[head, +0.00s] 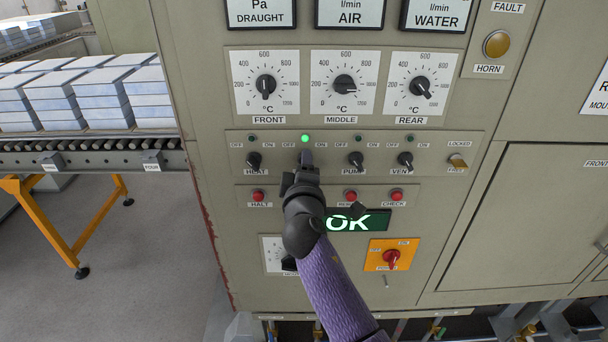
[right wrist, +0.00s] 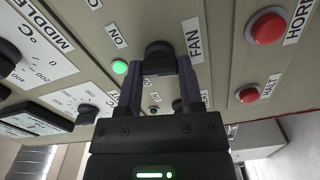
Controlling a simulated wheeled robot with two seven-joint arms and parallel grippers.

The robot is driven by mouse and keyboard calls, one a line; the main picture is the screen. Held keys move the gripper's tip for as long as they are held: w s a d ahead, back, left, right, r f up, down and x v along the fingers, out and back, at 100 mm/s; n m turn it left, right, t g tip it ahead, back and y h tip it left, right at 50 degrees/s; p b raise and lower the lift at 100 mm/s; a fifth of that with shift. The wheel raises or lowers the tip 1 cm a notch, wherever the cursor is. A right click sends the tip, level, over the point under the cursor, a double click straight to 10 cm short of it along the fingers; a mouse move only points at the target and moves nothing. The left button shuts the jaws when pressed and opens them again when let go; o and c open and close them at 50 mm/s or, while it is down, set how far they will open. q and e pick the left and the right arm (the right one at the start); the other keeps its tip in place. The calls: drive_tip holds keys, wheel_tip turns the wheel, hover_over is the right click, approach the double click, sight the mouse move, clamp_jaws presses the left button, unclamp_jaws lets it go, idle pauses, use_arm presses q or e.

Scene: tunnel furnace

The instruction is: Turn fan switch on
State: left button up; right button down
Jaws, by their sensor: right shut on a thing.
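The fan switch (right wrist: 158,52) is a black rotary knob beside the FAN label (right wrist: 195,38) on the grey panel. My right gripper (head: 304,168) is in front of it and hides most of it in the head view. In the right wrist view the two fingers of my right gripper (right wrist: 158,68) stand one on each side of the knob and are shut on it. The knob's pointer direction cannot be made out. The green lamp (head: 305,139) above the switch is lit, and it also glows in the right wrist view (right wrist: 120,67). My left gripper is not in view.
The heat switch (head: 254,160) is to the left, the pump switch (head: 356,160) and vent switch (head: 405,160) to the right. Their lamps are dark. Red buttons, such as the halt button (head: 258,195), sit below. Three temperature dials are above.

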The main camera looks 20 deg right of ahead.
drive_tip(key=shift+m+b, duration=1)
drive_tip(key=shift+m, duration=1.2)
drive_tip(key=shift+c, duration=1.2)
unclamp_jaws()
